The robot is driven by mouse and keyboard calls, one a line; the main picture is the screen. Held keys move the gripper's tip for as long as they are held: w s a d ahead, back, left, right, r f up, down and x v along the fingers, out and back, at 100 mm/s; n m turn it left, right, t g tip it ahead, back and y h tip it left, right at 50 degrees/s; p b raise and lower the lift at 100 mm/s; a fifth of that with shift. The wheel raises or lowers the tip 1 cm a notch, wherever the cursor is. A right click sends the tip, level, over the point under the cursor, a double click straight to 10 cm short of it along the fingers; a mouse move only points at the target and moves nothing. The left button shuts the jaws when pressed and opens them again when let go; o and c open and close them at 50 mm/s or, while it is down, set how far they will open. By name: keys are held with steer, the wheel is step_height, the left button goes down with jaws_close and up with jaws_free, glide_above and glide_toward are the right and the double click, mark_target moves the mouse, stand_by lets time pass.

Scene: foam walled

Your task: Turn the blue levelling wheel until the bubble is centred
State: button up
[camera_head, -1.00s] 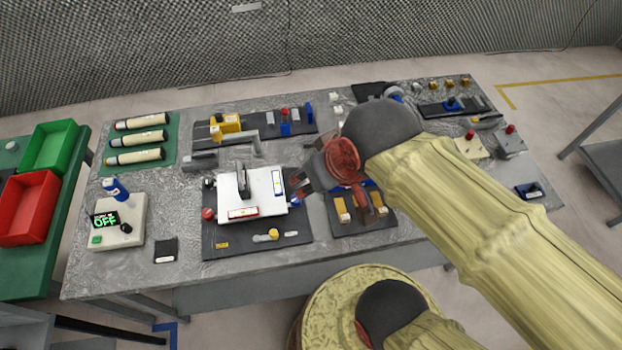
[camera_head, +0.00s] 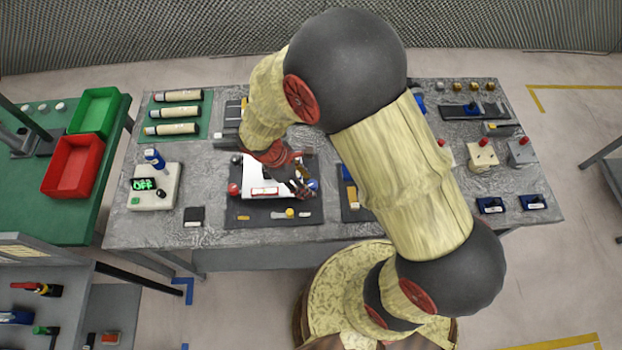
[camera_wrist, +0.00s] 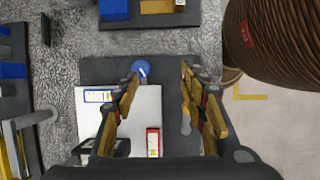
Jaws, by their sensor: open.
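The blue levelling wheel (camera_wrist: 141,68) is at a corner of the white levelling plate (camera_wrist: 118,103), just beyond my left finger's tip in the wrist view. In the head view the wheel (camera_head: 313,184) shows at the plate's right, beside my gripper (camera_head: 301,188). My gripper (camera_wrist: 160,77) is open and empty, and its fingers reach over the plate's edge. I cannot tell whether a finger touches the wheel. A blue-framed vial (camera_wrist: 98,96) and a red-framed vial (camera_wrist: 153,142) lie on the plate. The bubbles are too small to read. My arm hides part of the plate in the head view.
The plate stands on a dark mat (camera_head: 255,219). A red knob (camera_head: 234,189) is at its left corner, and a yellow knob (camera_head: 290,213) is in front. A control box (camera_head: 153,190) reading OFF stands left. Another dark mat (camera_head: 352,214) lies close on the right.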

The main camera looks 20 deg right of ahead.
mark_target(312, 184)
steer(key=shift+w+r+n+t, duration=0.2)
steer(key=shift+w+n+t, duration=0.35)
steer(key=shift+w, duration=0.7)
steer(key=shift+w+r+n, duration=0.1)
steer(key=shift+w+n, duration=0.05)
steer(key=shift+n, duration=0.6)
steer(key=shift+b+x, duration=0.5)
steer(key=shift+x, duration=3.4)
steer(key=shift+c, duration=1.3)
steer(key=c, duration=0.8)
jaws_close()
